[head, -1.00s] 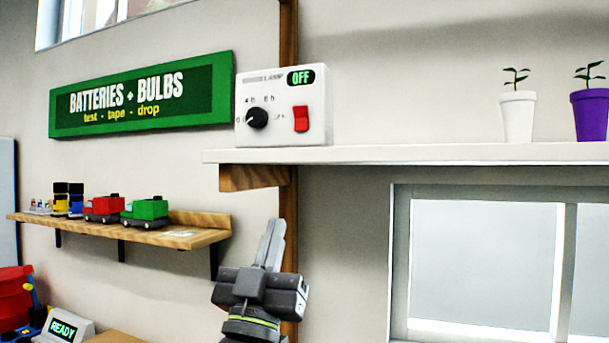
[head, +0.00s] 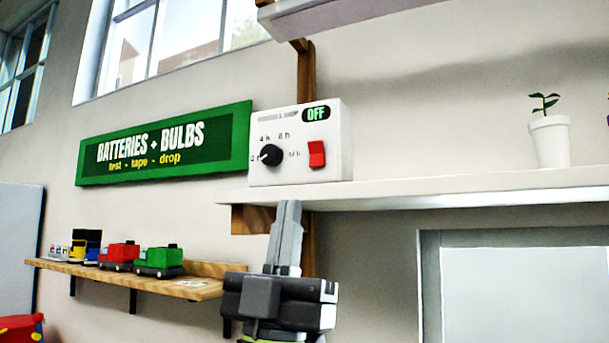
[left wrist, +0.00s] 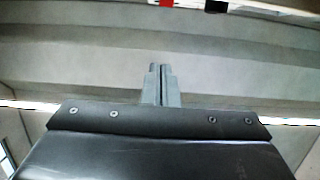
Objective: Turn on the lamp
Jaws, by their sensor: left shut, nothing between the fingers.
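The lamp control box (head: 300,145) is white and stands on the white shelf in the head view. A red patch and a black patch show at that view's top edge. No lamp is clearly visible. My right gripper is not in view.
The white shelf (head: 450,190) runs right from the box and holds a potted plant (head: 549,140). A lower wooden shelf (head: 125,277) at left carries toy trucks (head: 158,260). A green sign (head: 165,143) hangs left of the box. Another shelf (head: 330,12) is above.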

